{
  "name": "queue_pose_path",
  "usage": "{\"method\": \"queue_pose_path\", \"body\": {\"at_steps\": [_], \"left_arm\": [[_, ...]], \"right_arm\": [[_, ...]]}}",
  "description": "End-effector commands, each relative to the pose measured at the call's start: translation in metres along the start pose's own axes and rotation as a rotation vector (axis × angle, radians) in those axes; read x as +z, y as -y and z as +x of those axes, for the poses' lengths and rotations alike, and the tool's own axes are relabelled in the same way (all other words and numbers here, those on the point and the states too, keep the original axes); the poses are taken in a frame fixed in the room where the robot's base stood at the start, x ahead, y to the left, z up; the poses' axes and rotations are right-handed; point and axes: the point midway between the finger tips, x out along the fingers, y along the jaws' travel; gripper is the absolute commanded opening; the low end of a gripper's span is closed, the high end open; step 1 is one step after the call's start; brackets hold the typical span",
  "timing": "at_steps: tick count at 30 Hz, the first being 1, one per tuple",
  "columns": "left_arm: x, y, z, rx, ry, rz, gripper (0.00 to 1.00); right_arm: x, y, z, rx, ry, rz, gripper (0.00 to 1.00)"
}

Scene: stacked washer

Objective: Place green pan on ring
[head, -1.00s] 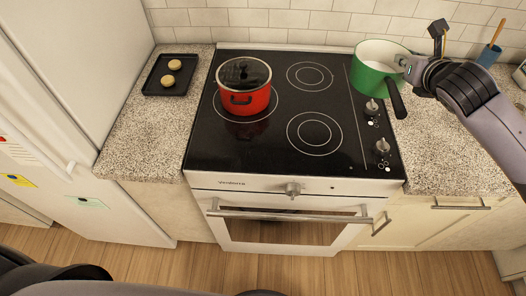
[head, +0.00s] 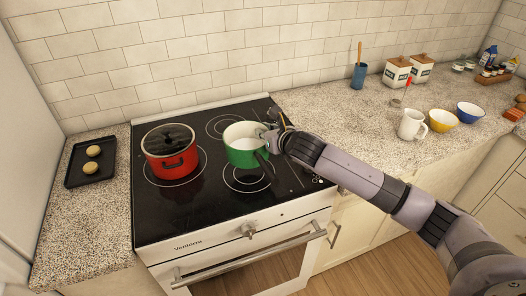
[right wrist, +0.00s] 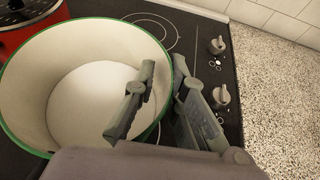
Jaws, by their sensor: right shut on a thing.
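The green pan (head: 240,158), white inside with a dark handle, is over the right side of the black cooktop (head: 197,222) in the head view. It partly covers the front right ring (head: 238,188); I cannot tell whether its base touches the glass. The back right ring (head: 212,122) is bare. My right gripper (head: 271,138) is shut on the pan's wall at its right side. In the right wrist view the gripper (right wrist: 160,110) has one finger inside the pan (right wrist: 40,75) and one outside. My left gripper is not in view.
A red lidded pot (head: 170,165) stands on a left ring, close to the pan's left. A dark tray (head: 82,176) with two round items lies on the left counter. A mug (head: 411,125) and bowls (head: 442,121) stand on the right counter. Knobs line the cooktop's right edge.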

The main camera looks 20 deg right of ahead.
Motion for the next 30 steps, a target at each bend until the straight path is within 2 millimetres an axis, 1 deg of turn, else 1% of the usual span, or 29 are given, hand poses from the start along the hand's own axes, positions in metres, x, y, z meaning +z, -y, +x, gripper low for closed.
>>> {"method": "queue_pose_path", "body": {"at_steps": [1, 3, 11, 18, 29, 30], "left_arm": [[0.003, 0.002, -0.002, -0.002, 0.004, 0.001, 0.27], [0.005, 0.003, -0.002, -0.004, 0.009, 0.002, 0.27], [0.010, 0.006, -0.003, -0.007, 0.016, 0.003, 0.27], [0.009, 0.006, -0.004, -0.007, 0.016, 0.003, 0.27], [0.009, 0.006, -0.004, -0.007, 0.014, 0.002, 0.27], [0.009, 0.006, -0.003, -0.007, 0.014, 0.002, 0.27]], "right_arm": [[-0.008, 0.000, 0.004, 0.002, 0.001, 0.005, 0.00], [-0.017, 0.000, 0.008, 0.002, 0.003, 0.004, 0.00], [-0.034, 0.001, 0.016, 0.002, 0.004, 0.002, 0.00], [-0.064, 0.003, 0.029, 0.001, 0.003, 0.004, 0.00], [-0.068, 0.003, 0.031, 0.001, 0.006, 0.001, 0.00], [-0.071, 0.004, 0.031, 0.000, 0.002, -0.001, 0.12]]}}
